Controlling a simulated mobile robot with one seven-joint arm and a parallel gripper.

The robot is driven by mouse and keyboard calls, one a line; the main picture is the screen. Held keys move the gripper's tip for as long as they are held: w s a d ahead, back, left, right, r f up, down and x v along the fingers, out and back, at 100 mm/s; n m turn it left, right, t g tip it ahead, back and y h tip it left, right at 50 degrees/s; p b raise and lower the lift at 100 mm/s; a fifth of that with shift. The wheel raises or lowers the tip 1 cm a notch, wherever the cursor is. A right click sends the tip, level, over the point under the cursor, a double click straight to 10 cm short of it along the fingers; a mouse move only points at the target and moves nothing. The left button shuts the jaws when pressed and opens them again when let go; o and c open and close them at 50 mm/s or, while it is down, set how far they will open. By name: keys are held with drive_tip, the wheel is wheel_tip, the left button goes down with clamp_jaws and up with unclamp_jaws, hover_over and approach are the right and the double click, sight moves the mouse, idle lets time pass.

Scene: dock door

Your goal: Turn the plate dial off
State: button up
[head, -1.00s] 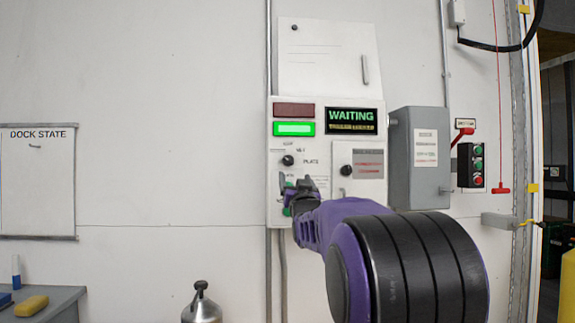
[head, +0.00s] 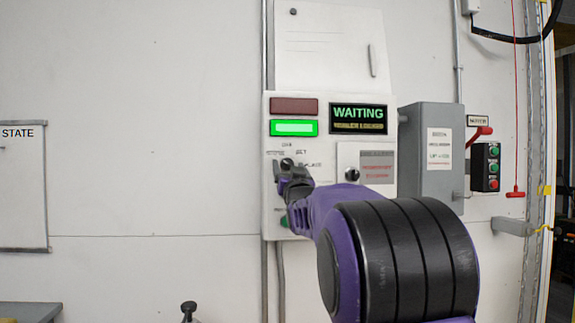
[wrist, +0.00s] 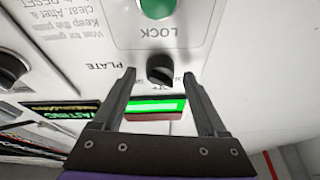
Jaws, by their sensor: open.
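The plate dial is a small black knob (head: 287,163) on the white control panel (head: 270,222). My gripper (head: 291,181) is up at the panel, overlapping the dial's lower edge in the head view. In the wrist view the dial (wrist: 161,69) sits between the two fingertips of my open gripper (wrist: 159,74), with a gap on each side. The word PLATE is printed beside it. The picture there is upside down, and I cannot tell the dial's exact pointer angle.
A green button (wrist: 157,7) marked LOCK is close to the dial. A lit green lamp (head: 294,128) and a WAITING display (head: 358,117) are above. Another black knob (head: 352,174) is to the right, then a grey box (head: 430,180).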

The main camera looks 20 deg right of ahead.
drive_tip(key=shift+s, duration=0.1)
drive_tip(key=shift+c, duration=0.2)
clamp_jaws()
drive_tip(key=shift+f+m+b, duration=0.1)
drive_tip(key=shift+m+b, duration=0.2)
drive_tip(key=shift+a+m+h+b, duration=0.15)
drive_tip(key=shift+m+h+b, duration=0.65)
drive_tip(key=shift+m, duration=0.4)
drive_tip(key=shift+a+m+g+h, duration=0.1)
drive_tip(key=shift+m+g+h, duration=0.2)
drive_tip(key=shift+m+h, duration=0.7)
drive_tip(key=m, duration=0.1)
drive_tip(key=m+g+h, duration=0.1)
drive_tip(key=m, duration=0.1)
drive_tip(key=m+p, duration=0.1)
drive_tip(key=m, duration=0.1)
drive_tip(key=shift+r, duration=0.3)
drive_tip(key=shift+m+g+h+p, duration=0.8)
drive_tip(key=shift+m+p, duration=0.15)
drive_tip(key=shift+m, duration=0.95)
